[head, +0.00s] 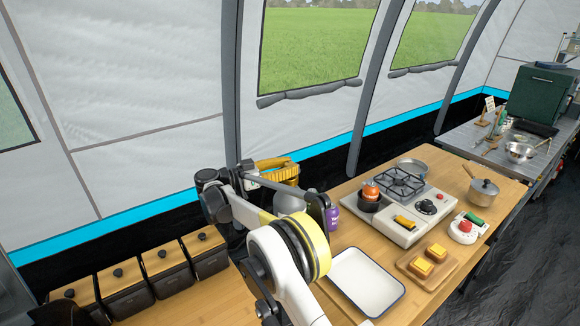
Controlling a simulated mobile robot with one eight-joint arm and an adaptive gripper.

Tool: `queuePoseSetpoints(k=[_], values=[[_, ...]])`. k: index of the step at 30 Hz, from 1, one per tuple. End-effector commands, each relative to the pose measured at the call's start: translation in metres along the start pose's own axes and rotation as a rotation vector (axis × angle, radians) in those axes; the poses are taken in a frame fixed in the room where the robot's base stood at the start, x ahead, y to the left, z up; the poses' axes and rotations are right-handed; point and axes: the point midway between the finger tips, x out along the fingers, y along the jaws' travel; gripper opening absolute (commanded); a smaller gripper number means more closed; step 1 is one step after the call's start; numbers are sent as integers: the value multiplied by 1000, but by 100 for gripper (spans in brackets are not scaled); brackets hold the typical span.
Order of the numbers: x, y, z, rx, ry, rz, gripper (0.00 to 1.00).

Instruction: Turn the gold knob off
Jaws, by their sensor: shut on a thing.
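The stove (378,225) is a cream two-part unit on the wooden counter. A gold knob (404,222), a short bar in shape, sits on its front panel, left of a round black knob (427,207). My arm rises from the bottom middle, bends at the left and reaches back right, well left of the stove. Its fingertips are hidden or too small to make out, so I cannot see what lies between them. No part of my arm touches the gold knob in this view.
A white tray (366,284) and a board (413,264) with yellow-topped bread lie in front of the stove. A purple bottle (333,219) stands close to my arm.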

Motion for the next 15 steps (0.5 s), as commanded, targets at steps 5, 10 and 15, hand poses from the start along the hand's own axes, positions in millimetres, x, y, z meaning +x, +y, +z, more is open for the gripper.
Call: queuePoseSetpoints(k=[5, 10, 15], values=[[0, 0, 0, -1, 0, 1, 0], [0, 0, 0, -1, 0, 0, 0], [0, 0, 0, -1, 0, 0, 53]])
